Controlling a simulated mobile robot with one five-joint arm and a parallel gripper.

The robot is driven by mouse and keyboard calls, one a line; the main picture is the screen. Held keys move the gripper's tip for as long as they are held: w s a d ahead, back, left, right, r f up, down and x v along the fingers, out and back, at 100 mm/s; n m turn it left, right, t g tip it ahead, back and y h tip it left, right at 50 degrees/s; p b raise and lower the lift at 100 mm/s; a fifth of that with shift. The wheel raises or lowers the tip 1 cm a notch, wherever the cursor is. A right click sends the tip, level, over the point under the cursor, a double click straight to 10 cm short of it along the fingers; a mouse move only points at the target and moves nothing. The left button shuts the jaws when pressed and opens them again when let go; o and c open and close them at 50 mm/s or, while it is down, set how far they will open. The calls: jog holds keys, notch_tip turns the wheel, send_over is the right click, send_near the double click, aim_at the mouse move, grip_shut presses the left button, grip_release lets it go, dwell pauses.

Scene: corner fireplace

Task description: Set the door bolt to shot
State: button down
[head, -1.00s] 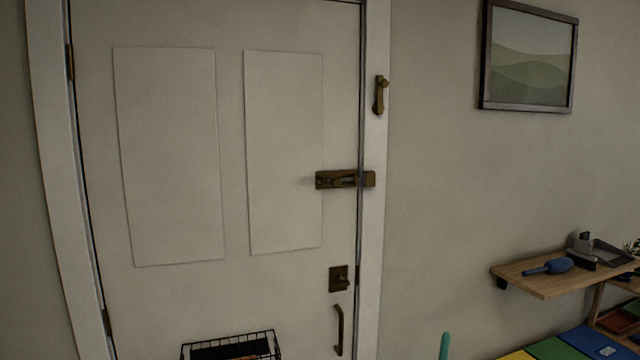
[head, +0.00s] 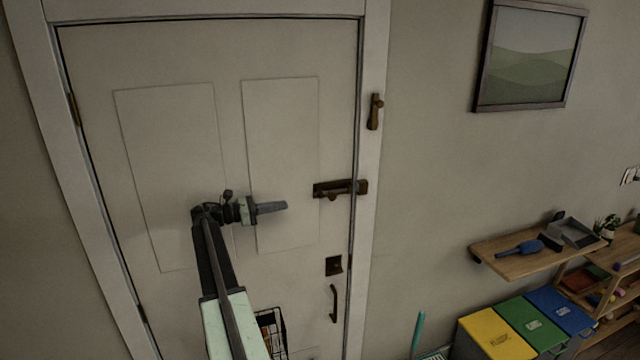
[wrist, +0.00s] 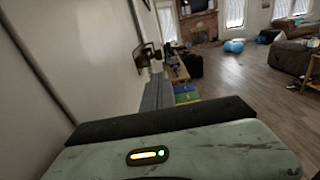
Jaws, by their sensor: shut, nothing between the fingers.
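The door bolt (head: 328,189) is a dark brass slide bolt on the right edge of the white door (head: 208,290), with its keeper (head: 361,187) on the frame. A small knob hangs below the bar. I cannot tell how far the bar enters the keeper. My gripper (head: 285,206) is shut and empty. In the head view it appears left of the bolt and slightly lower, pointing right, apart from it.
A brass latch (head: 375,112) is above the bolt on the frame. A lock plate (head: 333,265) and pull handle (head: 334,304) are below it. A wire basket (head: 283,330) hangs low on the door. A wooden shelf (head: 520,262) and coloured bins (head: 490,330) stand right.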

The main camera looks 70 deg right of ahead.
jog(key=shift+s+d, duration=0.1)
send_near(329, 198)
jog(key=x, duration=0.6)
jog(key=shift+s+d+f, duration=0.1)
jog(key=shift+s+d, duration=0.05)
jog(key=shift+d, duration=0.25)
jog(key=shift+d, duration=0.1)
